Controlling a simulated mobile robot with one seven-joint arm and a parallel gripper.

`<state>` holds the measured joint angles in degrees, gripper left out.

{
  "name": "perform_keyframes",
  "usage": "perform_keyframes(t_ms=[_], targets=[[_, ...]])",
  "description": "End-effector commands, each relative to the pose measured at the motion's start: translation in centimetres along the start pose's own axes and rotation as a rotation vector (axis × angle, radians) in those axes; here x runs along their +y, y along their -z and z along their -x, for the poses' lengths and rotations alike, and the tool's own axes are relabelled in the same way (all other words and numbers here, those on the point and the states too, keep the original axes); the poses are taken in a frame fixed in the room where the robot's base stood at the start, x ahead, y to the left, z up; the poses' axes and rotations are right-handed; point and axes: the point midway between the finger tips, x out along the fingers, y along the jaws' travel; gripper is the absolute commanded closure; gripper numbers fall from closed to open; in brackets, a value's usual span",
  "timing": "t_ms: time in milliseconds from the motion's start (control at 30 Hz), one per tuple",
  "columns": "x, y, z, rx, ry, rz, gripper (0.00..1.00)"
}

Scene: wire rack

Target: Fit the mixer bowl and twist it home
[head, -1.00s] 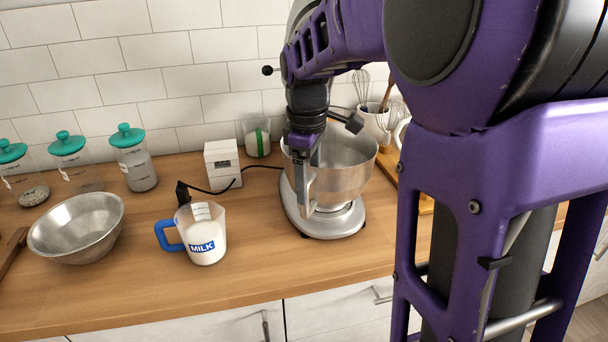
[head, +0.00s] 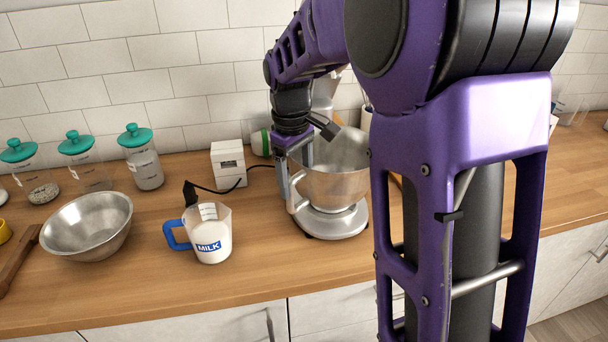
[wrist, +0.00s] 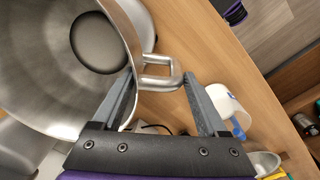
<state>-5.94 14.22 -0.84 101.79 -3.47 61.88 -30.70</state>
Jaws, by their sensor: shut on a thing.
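The steel mixer bowl (head: 335,180) stands upright over the silver mixer base (head: 350,223); I cannot tell whether it is locked. Its handle (head: 294,193) is on the left side. My gripper (head: 294,165) reaches down from above at that side, shut on the handle. In the wrist view, the fingers of my gripper (wrist: 163,88) lie on either side of the handle (wrist: 160,72), one inside the rim of the bowl (wrist: 40,85). The bowl looks empty there, with a dark round area at its bottom. My arm hides part of the mixer behind.
A milk jug (head: 210,235) stands left of the mixer, with a loose steel bowl (head: 90,225) farther left. A white box (head: 229,163) and a black cord (head: 205,188) lie behind the jug. Lidded jars (head: 143,160) line the wall.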

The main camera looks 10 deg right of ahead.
Motion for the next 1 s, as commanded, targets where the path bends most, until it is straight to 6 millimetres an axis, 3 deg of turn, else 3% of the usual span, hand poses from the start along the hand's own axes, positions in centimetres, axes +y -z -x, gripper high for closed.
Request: perform_keyframes(t_ms=[167,200,300,667,767,1000], targets=[[0.2,1.3,0.3,-0.007,-0.001,-0.100,1.00],[0.2,1.4,0.1,-0.006,-0.001,-0.109,0.20],[0.2,1.3,0.0,-0.006,-0.001,-0.106,0.02],[0.1,1.3,0.5,-0.006,0.001,-0.103,0.00],[0.1,1.4,1.9,-0.004,0.000,-0.103,0.00],[0.2,1.5,7.7,-0.002,-0.002,-0.103,0.00]])
